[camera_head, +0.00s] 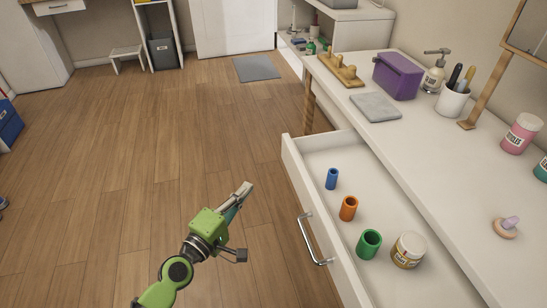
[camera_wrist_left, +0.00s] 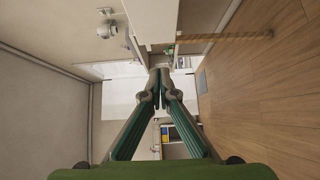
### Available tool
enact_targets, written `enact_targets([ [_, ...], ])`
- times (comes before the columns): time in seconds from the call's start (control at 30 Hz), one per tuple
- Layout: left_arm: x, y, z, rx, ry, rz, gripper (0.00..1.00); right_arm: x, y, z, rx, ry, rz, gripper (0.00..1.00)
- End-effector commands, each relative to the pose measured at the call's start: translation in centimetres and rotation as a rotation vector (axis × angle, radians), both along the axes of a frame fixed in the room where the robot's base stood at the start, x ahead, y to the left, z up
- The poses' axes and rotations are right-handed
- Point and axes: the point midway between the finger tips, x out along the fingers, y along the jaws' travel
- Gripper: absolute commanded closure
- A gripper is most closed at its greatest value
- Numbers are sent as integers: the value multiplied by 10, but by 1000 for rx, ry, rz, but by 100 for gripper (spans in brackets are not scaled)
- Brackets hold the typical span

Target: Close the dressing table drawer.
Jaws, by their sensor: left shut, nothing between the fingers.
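The dressing table drawer (camera_head: 294,158) is pulled out from the white dressing table (camera_head: 398,134) in the head view. Its front faces left and carries a silver bar handle (camera_head: 308,240). Inside are a blue tube (camera_head: 332,178), an orange tube (camera_head: 348,208), a green tube (camera_head: 368,244) and a labelled jar (camera_head: 408,250). My left gripper (camera_head: 245,189) is shut and empty, to the left of the drawer front and apart from it. Its closed fingers (camera_wrist_left: 160,88) also show in the left wrist view. My right gripper is not in view.
On the tabletop stand a purple box (camera_head: 397,75), a grey slab (camera_head: 375,107), a wooden peg rack (camera_head: 341,69), a pump bottle (camera_head: 435,72), a white cup (camera_head: 452,102) and pink jar (camera_head: 521,134). The wooden floor (camera_head: 130,160) left of the drawer is clear.

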Motion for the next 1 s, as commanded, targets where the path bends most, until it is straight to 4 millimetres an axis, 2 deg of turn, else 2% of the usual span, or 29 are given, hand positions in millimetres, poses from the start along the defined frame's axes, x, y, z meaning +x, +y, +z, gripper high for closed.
enact_targets([
  [0.17,14,-8,5,-12,-4,-1,100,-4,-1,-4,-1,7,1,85],
  [0.37,51,-26,6,-12,-5,-1,100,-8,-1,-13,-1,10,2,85],
  [0.6,93,-50,5,-11,-3,-2,100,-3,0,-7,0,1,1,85],
  [0.8,99,-76,4,-10,-3,-2,100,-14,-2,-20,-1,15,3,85],
  [1.0,101,-83,3,-7,-3,-1,100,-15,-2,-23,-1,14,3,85],
])
